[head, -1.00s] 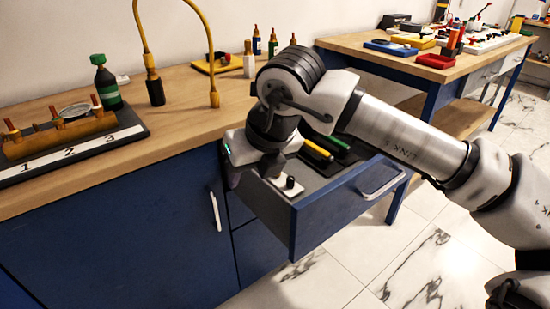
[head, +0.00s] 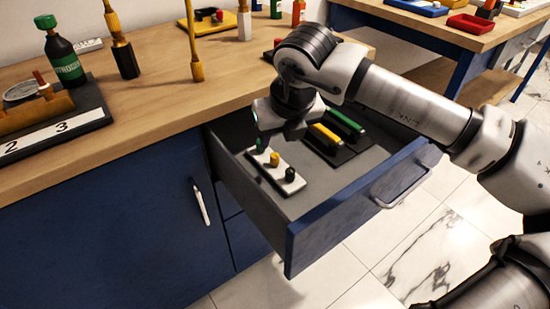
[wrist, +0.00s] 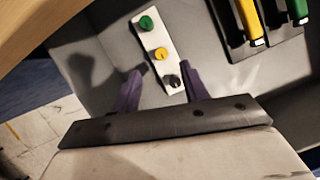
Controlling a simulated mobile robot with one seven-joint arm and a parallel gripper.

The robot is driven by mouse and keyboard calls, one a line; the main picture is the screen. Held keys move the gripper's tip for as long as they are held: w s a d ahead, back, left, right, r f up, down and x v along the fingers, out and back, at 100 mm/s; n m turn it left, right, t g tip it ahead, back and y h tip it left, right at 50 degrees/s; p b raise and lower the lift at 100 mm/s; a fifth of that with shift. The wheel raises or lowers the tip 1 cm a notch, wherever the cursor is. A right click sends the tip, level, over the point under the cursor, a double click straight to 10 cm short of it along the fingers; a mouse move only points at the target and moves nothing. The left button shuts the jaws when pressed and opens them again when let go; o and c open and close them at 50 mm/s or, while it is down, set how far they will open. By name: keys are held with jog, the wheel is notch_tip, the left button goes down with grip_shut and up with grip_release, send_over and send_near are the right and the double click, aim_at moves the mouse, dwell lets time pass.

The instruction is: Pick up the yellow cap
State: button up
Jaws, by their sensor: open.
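The yellow cap (head: 275,159) stands in the middle of a white strip (head: 265,168) in the open drawer, between a green cap and a black cap (head: 290,174). In the wrist view the yellow cap (wrist: 161,53) lies just ahead of the gap between my fingertips. The green cap (wrist: 146,23) is at the far end of the strip, and the black cap (wrist: 173,81) sits between my fingers near the right one. My gripper (wrist: 161,74) is open and empty, pointing down over the strip.
The drawer's front panel (head: 350,210) and side walls surround the strip. A black tray (head: 345,152) with yellow- and green-handled tools lies to the right inside. The wooden counter (head: 150,120) edge is behind and left. The grey drawer floor in front of the strip is clear.

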aim_at(276, 158)
jog(key=x, duration=0.2)
jog(key=shift+w+f, duration=0.1)
jog(key=shift+f, duration=0.2)
jog(key=x, duration=0.5)
jog(key=shift+s+d+f+b, duration=0.15)
jog(key=shift+s+f+b, duration=0.05)
jog(key=shift+s+b, duration=0.1)
grip_shut()
